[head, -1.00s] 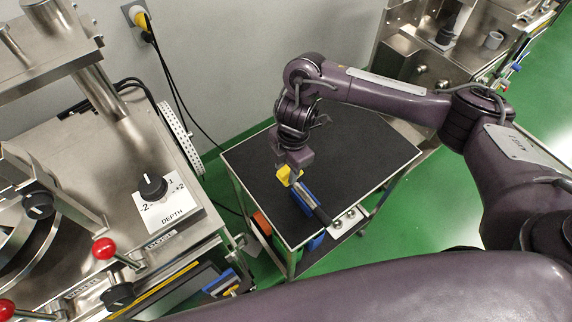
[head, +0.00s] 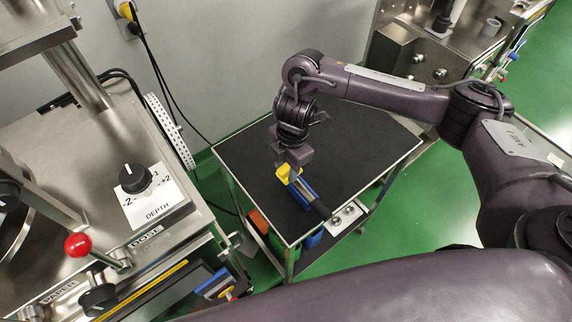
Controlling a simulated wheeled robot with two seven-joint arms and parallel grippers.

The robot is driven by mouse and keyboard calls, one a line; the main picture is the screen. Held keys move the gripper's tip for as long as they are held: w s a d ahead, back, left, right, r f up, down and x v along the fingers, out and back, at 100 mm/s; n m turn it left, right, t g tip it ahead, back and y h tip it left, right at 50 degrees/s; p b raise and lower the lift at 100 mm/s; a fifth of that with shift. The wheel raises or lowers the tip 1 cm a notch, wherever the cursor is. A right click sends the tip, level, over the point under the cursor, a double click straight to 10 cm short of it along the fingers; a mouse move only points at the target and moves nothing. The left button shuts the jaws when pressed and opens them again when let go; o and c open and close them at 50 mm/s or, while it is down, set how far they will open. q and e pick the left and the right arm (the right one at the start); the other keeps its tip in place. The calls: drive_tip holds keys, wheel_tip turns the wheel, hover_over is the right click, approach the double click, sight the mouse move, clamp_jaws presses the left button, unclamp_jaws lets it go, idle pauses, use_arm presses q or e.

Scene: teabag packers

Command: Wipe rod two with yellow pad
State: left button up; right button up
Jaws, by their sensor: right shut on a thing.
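My right gripper (head: 287,170) points down over the black-topped cart and is shut on the yellow pad (head: 293,175), a small bright block. The pad is at the upper end of a slim blue and dark object (head: 306,195) lying slantwise on the cart top. Its lower end is a black bar (head: 321,209). I cannot tell for certain whether this is rod two, or whether the pad touches it. The gripper hides part of the contact. My left gripper is out of view.
The cart top (head: 345,150) is mostly clear. A steel machine with a DEPTH knob (head: 134,178) stands at left. Orange (head: 259,221) and blue (head: 313,238) items sit on the cart below.

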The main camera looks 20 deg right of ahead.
drive_tip(key=shift+w+d+f+b, duration=0.1)
drive_tip(key=shift+d+f+b, duration=0.15)
drive_tip(key=shift+f+b, duration=0.55)
idle(0.4)
drive_tip(key=shift+f, duration=0.1)
drive_tip(key=shift+s+d+p, duration=0.25)
drive_tip(key=shift+s+p, duration=0.45)
drive_tip(key=shift+p, duration=0.2)
drive_tip(key=shift+s+d+p, duration=0.25)
drive_tip(key=shift+s+p, duration=0.2)
drive_tip(key=shift+s, duration=0.2)
drive_tip(key=shift+s+d, duration=0.1)
drive_tip(key=shift+s, duration=0.35)
drive_tip(key=shift+s, duration=0.1)
drive_tip(key=shift+s+d+p, duration=0.3)
drive_tip(key=shift+s+p, duration=0.2)
drive_tip(key=shift+s, duration=0.15)
drive_tip(key=shift+s+d+p, duration=0.25)
drive_tip(key=shift+s+p, duration=0.25)
drive_tip(key=shift+s, duration=0.15)
drive_tip(key=shift+s+d, duration=0.1)
drive_tip(key=shift+s, duration=0.15)
drive_tip(key=shift+f, duration=0.25)
